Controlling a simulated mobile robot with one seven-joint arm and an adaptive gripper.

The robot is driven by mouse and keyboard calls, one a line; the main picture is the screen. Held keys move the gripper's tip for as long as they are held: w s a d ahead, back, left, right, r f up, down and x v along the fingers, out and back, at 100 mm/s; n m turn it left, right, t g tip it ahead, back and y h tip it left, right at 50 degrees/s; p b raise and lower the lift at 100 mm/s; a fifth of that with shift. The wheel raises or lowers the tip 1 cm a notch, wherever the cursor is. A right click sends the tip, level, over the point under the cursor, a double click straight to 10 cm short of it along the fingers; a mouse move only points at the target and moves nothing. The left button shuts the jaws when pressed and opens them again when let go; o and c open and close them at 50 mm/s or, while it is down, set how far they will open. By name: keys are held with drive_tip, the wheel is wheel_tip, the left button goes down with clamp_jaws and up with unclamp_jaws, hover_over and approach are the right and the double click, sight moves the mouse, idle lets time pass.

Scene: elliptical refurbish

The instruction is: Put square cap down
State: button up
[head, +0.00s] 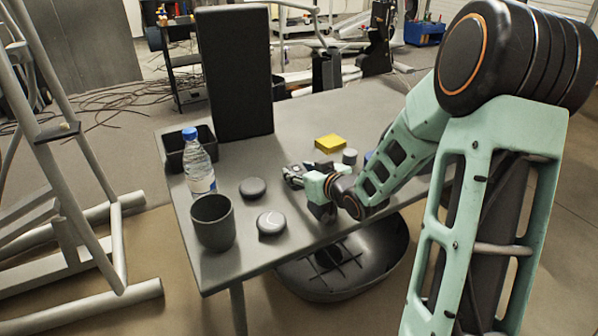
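My gripper (291,176) is low over the near right part of the grey table (290,225), with its fingers pointing left in the head view. The fingers are small here, and I cannot tell whether they are open or shut or whether they hold anything. No square cap can be made out for sure. Two rounded dark caps lie on the table left of my gripper: a plain one (252,187) and one with a light mark on top (271,223). Both are apart from the gripper.
A dark cup (213,222), a water bottle (199,165) and a black bin (174,155) stand at the left. A tall black panel (234,80) rises behind. A yellow block (330,143) and small grey cylinder (350,156) lie beyond my gripper. A black shell (375,262) sits below the table edge.

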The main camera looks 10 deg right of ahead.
drive_tip(key=o, duration=0.4)
drive_tip(key=shift+r, duration=0.25)
drive_tip(key=p+v, duration=0.2)
drive_tip(key=v, duration=0.8)
drive_tip(key=shift+f+p, duration=0.1)
drive_tip(key=shift+p, duration=0.25)
drive_tip(key=shift+s+d+b, duration=0.1)
drive_tip(key=shift+s+b, duration=0.1)
drive_tip(key=shift+b, duration=0.75)
drive_tip(key=shift+b+v, duration=0.75)
drive_tip(key=shift+b, duration=0.3)
